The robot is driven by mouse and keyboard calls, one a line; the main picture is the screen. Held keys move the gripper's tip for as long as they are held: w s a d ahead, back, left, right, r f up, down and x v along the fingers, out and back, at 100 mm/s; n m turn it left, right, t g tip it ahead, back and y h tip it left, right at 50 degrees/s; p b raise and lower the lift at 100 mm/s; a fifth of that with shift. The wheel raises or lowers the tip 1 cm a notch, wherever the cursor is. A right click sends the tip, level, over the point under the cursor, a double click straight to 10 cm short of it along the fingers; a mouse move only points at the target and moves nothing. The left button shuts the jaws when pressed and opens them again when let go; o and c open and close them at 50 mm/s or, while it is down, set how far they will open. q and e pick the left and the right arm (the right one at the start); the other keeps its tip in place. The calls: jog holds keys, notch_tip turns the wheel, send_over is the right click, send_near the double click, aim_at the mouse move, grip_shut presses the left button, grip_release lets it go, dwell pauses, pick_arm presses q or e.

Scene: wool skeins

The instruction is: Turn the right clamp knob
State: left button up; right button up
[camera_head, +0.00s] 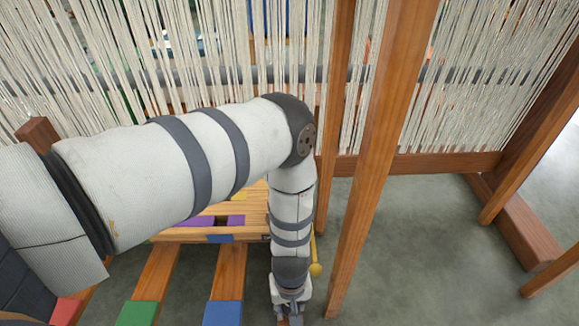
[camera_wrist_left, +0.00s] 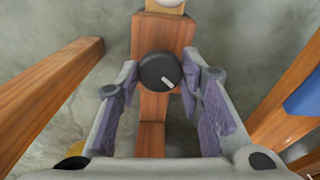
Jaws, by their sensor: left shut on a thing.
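The black clamp knob (camera_wrist_left: 159,72) shows in the left wrist view, mounted on an upright wooden post (camera_wrist_left: 163,35). A white pointer mark on it slants toward the lower right. My left gripper (camera_wrist_left: 160,76) is around the knob, shut on it with one finger at each side. In the head view my left arm reaches down past the loom, and the left gripper (camera_head: 291,308) is at the bottom edge. The knob is hidden there. My right gripper is not in view.
White warp threads (camera_head: 200,60) hang across the back. A wooden upright (camera_head: 375,160) stands close to the right of my left arm. Grey floor (camera_head: 430,250) is free on the right.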

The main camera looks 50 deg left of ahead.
aim_at(290, 307)
pick_arm(q)
jog(key=m+p, duration=0.1)
jog(key=m, duration=0.4)
jog(key=shift+m, duration=0.3)
jog(key=shift+m+p, duration=0.35)
jog(key=shift+m, duration=2.15)
jog(key=o, duration=1.2)
jog(key=shift+c, duration=0.2)
notch_tip(290, 307, up, 12)
